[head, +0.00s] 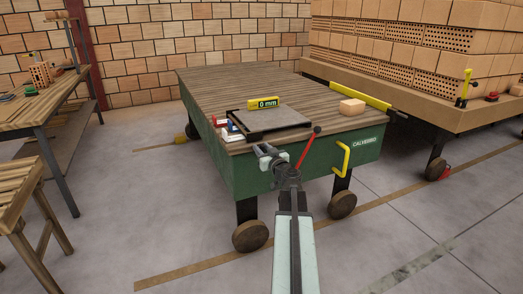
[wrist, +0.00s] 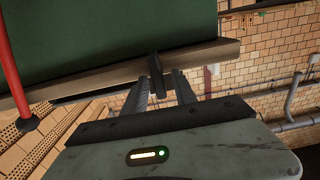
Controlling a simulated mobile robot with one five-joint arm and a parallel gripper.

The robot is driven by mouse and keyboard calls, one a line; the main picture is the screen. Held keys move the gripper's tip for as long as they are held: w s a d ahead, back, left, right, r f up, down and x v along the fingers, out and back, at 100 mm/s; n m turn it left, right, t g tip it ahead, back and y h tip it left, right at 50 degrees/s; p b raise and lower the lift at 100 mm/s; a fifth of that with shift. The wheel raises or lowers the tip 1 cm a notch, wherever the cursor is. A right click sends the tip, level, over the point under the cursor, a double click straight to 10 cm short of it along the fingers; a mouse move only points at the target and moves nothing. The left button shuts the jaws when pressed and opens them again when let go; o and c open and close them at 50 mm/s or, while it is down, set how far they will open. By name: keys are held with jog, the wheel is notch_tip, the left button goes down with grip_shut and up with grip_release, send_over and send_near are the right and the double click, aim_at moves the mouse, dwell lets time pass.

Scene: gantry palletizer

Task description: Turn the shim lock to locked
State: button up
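The green cart (head: 245,178) has a plank top. On its near edge sits a grey plate (head: 275,117) with a yellow "0 mm" sign (head: 263,103). My gripper (head: 268,152) is at the cart's near edge, below the plate. In the wrist view, the fingers (wrist: 163,82) stand apart around a small dark tab (wrist: 156,68) at the wooden edge. The tab may be the shim lock, but its marking does not show. A gap shows beside the right finger; contact at the left is unclear. A red lever (head: 305,152) stands right of my gripper; it also shows in the wrist view (wrist: 12,75).
A yellow handle (head: 343,158) sticks out from the cart's front, right of the lever. Small red, white and blue parts (head: 229,128) lie left of the plate. A brick (head: 352,107) rests on the top. Worktables (head: 62,104) stand left; a brick-loaded cart stands right.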

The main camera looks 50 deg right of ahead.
grip_shut()
jog(key=shift+s+a, duration=0.1)
jog(key=shift+a, duration=0.05)
